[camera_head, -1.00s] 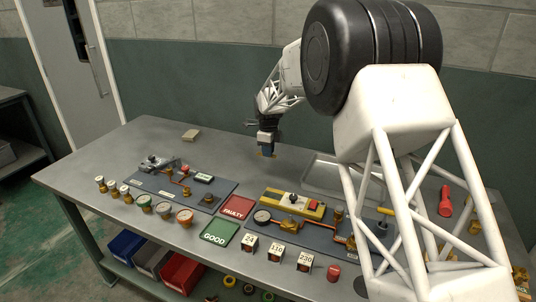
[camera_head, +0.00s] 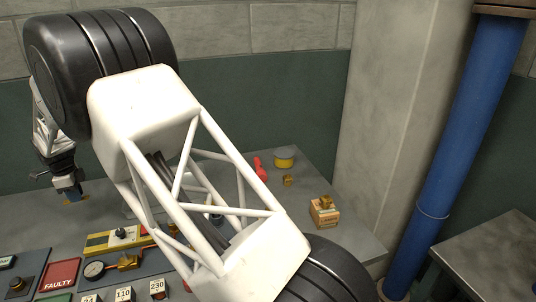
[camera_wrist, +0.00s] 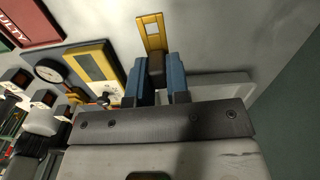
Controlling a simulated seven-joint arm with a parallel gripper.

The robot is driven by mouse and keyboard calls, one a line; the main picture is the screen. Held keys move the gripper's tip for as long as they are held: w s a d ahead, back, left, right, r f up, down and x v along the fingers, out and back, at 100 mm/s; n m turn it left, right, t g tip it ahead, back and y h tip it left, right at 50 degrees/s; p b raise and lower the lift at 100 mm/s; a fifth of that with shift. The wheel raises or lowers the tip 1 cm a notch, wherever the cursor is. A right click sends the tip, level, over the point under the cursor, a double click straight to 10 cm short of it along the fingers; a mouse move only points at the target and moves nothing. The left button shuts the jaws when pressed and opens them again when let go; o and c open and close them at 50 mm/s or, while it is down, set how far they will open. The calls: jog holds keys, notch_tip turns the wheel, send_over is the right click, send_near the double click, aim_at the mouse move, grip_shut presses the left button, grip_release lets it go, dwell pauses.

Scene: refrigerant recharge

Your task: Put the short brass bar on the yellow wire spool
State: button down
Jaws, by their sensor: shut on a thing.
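My gripper (camera_head: 70,190) is at the left of the head view, above the back of the workbench. In the wrist view its two blue fingers (camera_wrist: 157,82) are closed on a dark brown piece. A yellow-gold piece with a rectangular opening, apparently the short brass bar (camera_wrist: 152,33), sticks out beyond the fingertips. A small brass-coloured tip also shows below the gripper in the head view. The yellow wire spool (camera_head: 284,157) stands upright at the back right of the bench, apart from my gripper and to its right.
Near the spool are a red object (camera_head: 259,167) and a small brass fitting (camera_head: 287,180). A box with a brass part on top (camera_head: 325,214) stands nearer the right edge. My arm hides the middle.

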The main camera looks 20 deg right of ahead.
jog(key=w+d+r+m, duration=0.1)
jog(key=w+d+m, duration=0.15)
jog(key=d, duration=1.65)
jog(key=w+d+m, duration=0.2)
jog(key=w+d, duration=0.2)
jog(key=d, duration=1.4)
jog(key=s+d+m, duration=0.1)
jog(key=s+d, duration=0.2)
jog(key=d, duration=0.9)
jog(key=s+d+m, duration=0.2)
jog(key=s+d, duration=0.2)
jog(key=d, duration=0.9)
jog(key=s+d+m, duration=0.2)
jog(key=s+d, duration=0.2)
jog(key=d, duration=0.8)
jog(key=shift+d+r, duration=0.15)
jog(key=shift+d, duration=0.2)
jog(key=shift+w, duration=0.15)
send_over(285, 153)
jog(key=shift+f, duration=0.7)
jog(key=shift+f, duration=1.75)
